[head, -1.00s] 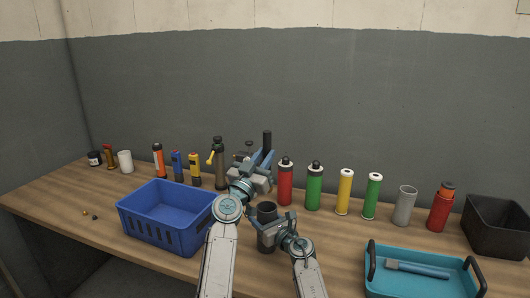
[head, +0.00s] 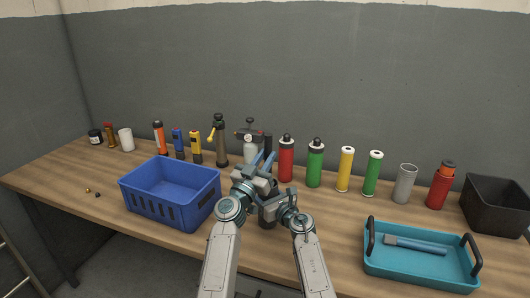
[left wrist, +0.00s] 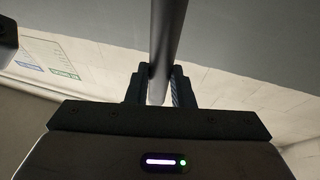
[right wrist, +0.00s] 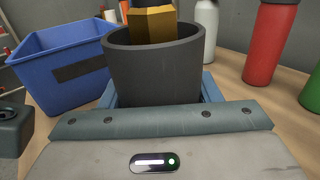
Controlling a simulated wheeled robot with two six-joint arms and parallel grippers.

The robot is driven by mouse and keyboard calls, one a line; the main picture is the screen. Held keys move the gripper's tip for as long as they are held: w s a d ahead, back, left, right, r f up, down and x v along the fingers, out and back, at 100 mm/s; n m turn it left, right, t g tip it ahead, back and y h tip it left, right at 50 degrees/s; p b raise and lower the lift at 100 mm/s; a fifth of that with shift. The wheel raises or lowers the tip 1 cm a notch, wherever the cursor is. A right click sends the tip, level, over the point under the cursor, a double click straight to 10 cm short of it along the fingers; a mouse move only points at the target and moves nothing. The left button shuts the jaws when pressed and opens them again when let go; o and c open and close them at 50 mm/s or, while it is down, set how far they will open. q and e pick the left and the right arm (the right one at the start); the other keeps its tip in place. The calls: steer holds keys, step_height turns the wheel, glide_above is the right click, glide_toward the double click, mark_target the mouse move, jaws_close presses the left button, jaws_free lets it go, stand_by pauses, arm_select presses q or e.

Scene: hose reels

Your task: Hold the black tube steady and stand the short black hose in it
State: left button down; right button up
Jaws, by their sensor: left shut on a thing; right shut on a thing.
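My left gripper (head: 264,165) is shut on the short black hose (head: 268,143), which stands roughly upright above the black tube. The hose also runs between the fingers in the left wrist view (left wrist: 168,35). My right gripper (head: 276,208) is shut on the black tube (head: 268,222), which is upright and partly hidden behind my grippers. In the right wrist view the tube's open mouth (right wrist: 155,75) shows. A brass hex fitting (right wrist: 152,24) with a dark end shows at this mouth; I cannot tell whether it is inside the rim.
A blue basket (head: 168,207) stands left of the tube. A teal tray (head: 420,273) with a tool is at the right. Red (head: 286,165), green (head: 315,168) and yellow (head: 345,170) bottles stand close behind. A black bin (head: 497,208) is at the far right.

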mark_target(266, 147)
arm_select(q)
step_height(266, 147, down, 7)
stand_by(0.7)
steer(key=shift+r, duration=0.1)
steer(key=c, duration=1.2)
jaws_free()
step_height(266, 147, up, 10)
arm_select(e)
steer(key=o, duration=1.1)
steer(key=shift+o, duration=0.2)
